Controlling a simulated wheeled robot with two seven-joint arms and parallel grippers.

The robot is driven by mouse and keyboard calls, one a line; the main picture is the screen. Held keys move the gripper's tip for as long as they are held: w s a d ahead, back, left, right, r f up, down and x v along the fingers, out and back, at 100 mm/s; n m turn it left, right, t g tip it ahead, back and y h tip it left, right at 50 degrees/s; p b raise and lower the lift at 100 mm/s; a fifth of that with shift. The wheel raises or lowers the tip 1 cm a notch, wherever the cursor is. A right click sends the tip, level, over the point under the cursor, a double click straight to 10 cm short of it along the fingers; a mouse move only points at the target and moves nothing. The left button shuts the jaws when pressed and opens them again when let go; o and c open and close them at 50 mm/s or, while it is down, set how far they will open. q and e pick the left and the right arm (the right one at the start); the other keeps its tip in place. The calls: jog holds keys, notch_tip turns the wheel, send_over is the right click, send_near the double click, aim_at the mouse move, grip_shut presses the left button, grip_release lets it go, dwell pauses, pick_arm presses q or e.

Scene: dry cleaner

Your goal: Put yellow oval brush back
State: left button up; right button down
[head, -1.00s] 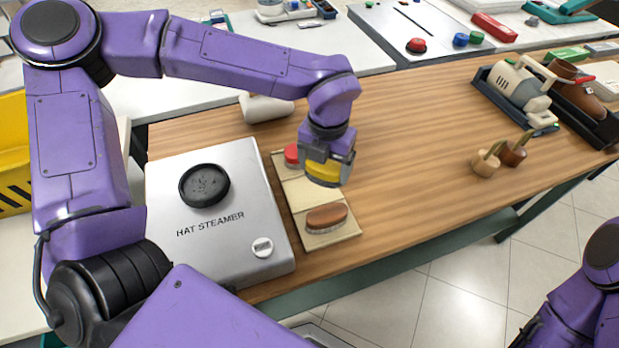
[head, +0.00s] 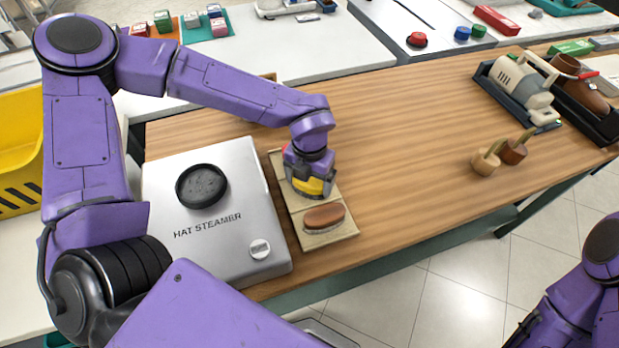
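The yellow oval brush (head: 311,187) is between the fingers of my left gripper (head: 310,188), low over the middle of the beige brush tray (head: 331,237). I cannot tell whether the brush touches the tray. A brown oval brush (head: 324,217) lies in the tray's near compartment. Only a sliver of a red brush (head: 284,150) shows in the far compartment, behind my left gripper. My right arm is at the lower right edge, and its gripper is out of view.
The silver hat steamer (head: 215,215) stands just left of the tray. Two wooden-handled round brushes (head: 486,160) stand to the right. A dark tray with a cream appliance (head: 522,88) is at the far right. The table between is clear.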

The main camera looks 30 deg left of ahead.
pick_arm(q)
notch_tip(320, 180, up, 12)
jog(key=shift+r, duration=0.2)
dwell(0.4)
jog(key=shift+w+r, duration=0.1)
dwell(1.4)
